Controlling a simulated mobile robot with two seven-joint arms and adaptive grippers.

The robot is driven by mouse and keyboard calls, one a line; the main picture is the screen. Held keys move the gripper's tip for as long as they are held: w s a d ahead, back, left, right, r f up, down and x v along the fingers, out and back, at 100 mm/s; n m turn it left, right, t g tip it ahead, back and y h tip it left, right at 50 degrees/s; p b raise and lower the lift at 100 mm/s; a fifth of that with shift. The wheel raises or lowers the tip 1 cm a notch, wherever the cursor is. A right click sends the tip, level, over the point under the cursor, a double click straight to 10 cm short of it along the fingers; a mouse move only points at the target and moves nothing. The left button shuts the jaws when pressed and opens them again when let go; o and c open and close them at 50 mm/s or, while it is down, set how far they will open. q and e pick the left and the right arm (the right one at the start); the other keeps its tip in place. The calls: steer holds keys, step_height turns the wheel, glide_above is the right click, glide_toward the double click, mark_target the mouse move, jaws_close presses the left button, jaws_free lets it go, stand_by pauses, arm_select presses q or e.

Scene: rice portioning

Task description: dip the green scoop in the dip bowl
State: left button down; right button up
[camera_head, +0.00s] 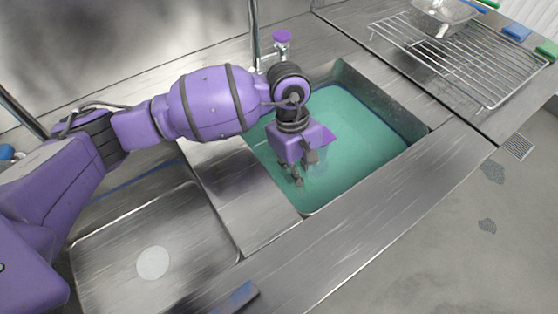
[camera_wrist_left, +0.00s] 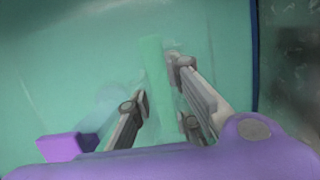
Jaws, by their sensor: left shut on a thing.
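My left gripper (camera_head: 297,178) reaches down over a sunken steel basin (camera_head: 375,82) filled with green liquid (camera_head: 370,130). In the left wrist view, my left gripper (camera_wrist_left: 160,82) has its fingers on both sides of a pale green strip, the handle of the green scoop (camera_wrist_left: 152,62). It is shut on this handle. The handle blends into the green behind it, and the scoop's head cannot be made out. In the head view the scoop is hard to tell from the liquid. I cannot pick out a separate dip bowl. My right gripper is not in view.
A wire rack (camera_head: 455,62) lies right of the basin, with a metal pan (camera_head: 445,12) behind it. Blue (camera_head: 516,32) and green (camera_head: 547,48) blocks sit at the far right. A shallow steel recess with a white disc (camera_head: 152,262) is at left. A tap with a purple knob (camera_head: 282,36) stands behind.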

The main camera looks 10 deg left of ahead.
arm_select(q)
steer(key=p+v, duration=0.1)
steer(key=v, duration=0.1)
steer(key=d+p+v, duration=0.1)
steer(key=v, duration=0.2)
steer(key=s+p+v, duration=0.1)
steer(key=v, duration=0.2)
steer(key=shift+s+d+r, duration=0.1)
steer(key=shift+d+r, duration=0.1)
steer(key=shift+r, duration=0.05)
step_height(320, 180, up, 14)
steer(key=p, duration=0.5)
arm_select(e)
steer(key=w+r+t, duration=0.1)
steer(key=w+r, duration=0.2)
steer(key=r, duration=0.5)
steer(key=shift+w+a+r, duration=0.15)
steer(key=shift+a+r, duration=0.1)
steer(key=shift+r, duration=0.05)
arm_select(q)
steer(key=shift+s+f, duration=0.1)
steer(key=shift+f, duration=0.1)
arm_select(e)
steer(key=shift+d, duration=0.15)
